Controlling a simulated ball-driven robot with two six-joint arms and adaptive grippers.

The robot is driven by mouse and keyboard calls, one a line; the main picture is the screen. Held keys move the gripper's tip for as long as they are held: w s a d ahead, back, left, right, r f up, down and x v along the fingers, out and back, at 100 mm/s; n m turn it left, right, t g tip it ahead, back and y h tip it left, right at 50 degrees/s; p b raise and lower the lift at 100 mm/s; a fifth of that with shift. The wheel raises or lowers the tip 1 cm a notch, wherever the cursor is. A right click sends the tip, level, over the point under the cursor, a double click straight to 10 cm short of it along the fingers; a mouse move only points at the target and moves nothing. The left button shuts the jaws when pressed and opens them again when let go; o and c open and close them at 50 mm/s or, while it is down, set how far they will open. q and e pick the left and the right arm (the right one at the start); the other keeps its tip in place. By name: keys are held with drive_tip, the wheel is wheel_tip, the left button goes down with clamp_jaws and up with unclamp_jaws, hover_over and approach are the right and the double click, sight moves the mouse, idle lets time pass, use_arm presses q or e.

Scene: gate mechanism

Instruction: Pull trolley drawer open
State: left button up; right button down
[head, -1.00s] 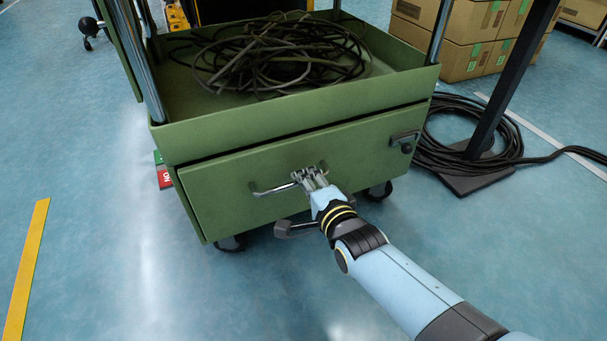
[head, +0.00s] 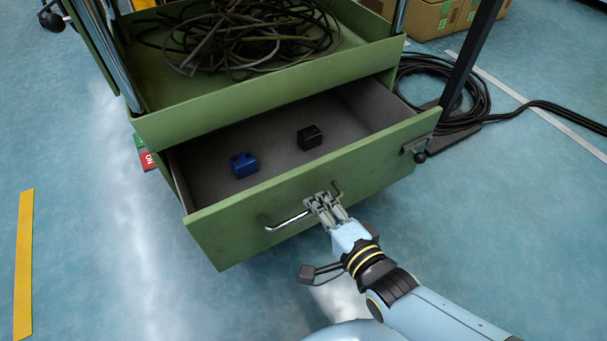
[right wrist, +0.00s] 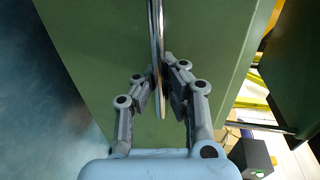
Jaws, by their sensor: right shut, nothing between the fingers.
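The green trolley's drawer (head: 230,235) is pulled out toward me, and its grey inside shows in the head view. A blue block (head: 243,164) and a black block (head: 309,137) lie apart in it. The silver bar handle (head: 287,222) is on the drawer front. My right gripper (head: 322,204) is shut at the right part of the handle. In the right wrist view the handle (right wrist: 155,35) runs up from the fingertips (right wrist: 160,88); I cannot tell whether it touches them. My left gripper is not in view.
The trolley's upper tray (head: 210,119) holds a tangle of dark cable (head: 250,40). A black latch (head: 420,150) sits at the drawer front's right end. Coiled cable (head: 478,98) and a dark post (head: 465,65) stand right.

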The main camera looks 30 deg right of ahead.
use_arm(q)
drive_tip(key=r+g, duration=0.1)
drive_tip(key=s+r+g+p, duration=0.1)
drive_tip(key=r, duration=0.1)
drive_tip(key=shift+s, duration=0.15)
use_arm(e)
drive_tip(key=f+v, duration=0.1)
drive_tip(key=v, duration=0.6)
drive_tip(key=shift+s+f, duration=0.2)
drive_tip(key=shift+s, duration=0.4)
drive_tip(key=c, duration=2)
unclamp_jaws()
drive_tip(key=o, duration=0.6)
drive_tip(key=v, duration=1.2)
drive_tip(key=shift+s, duration=0.1)
